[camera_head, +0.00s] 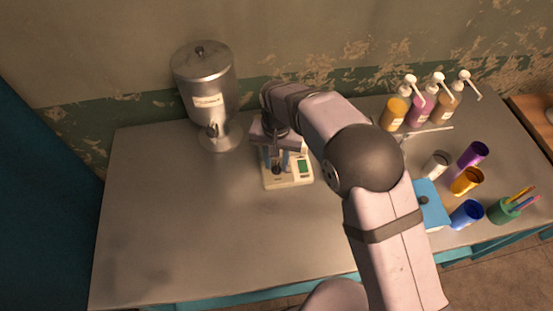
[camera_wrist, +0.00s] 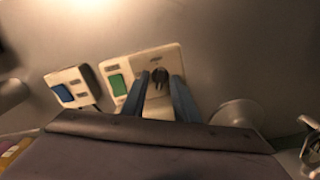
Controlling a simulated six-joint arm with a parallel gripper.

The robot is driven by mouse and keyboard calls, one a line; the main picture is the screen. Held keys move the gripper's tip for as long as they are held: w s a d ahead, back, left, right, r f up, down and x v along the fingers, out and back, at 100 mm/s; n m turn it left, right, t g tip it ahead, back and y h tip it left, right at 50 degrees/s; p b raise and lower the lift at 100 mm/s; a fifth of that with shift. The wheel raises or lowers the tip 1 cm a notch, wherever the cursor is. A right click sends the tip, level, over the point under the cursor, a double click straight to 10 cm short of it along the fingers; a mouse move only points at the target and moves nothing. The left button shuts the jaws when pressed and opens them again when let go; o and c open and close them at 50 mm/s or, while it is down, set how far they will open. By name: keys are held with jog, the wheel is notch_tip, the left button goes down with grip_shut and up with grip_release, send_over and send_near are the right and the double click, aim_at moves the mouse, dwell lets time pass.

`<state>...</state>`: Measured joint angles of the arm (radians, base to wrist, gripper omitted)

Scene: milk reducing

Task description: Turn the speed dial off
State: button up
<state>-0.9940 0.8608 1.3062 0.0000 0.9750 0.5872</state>
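A cream device (camera_head: 293,181) with a green screen (camera_head: 304,167) stands on the grey table. It also shows in the wrist view (camera_wrist: 157,58), with its green screen (camera_wrist: 117,85). The small dark speed dial (camera_wrist: 160,75) is on its top face beside the screen. It also shows in the head view as a dark spot (camera_head: 277,171). My gripper (camera_head: 275,165) is over the device, pointing down at the dial. In the wrist view my gripper (camera_wrist: 159,82) has its two blue-grey fingers apart, one on each side of the dial. Contact with the dial cannot be told.
A second cream device with a blue screen (camera_wrist: 63,92) is beside the first in the wrist view. A metal dispenser (camera_head: 205,85) stands at the back left. Pump bottles (camera_head: 419,110), several cups (camera_head: 467,181) and a blue box (camera_head: 431,205) are at right. The table's left is clear.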

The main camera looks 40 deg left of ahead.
jog(key=shift+f, duration=0.15)
grip_shut()
jog(key=n, duration=0.4)
jog(key=shift+n, duration=0.3)
grip_release()
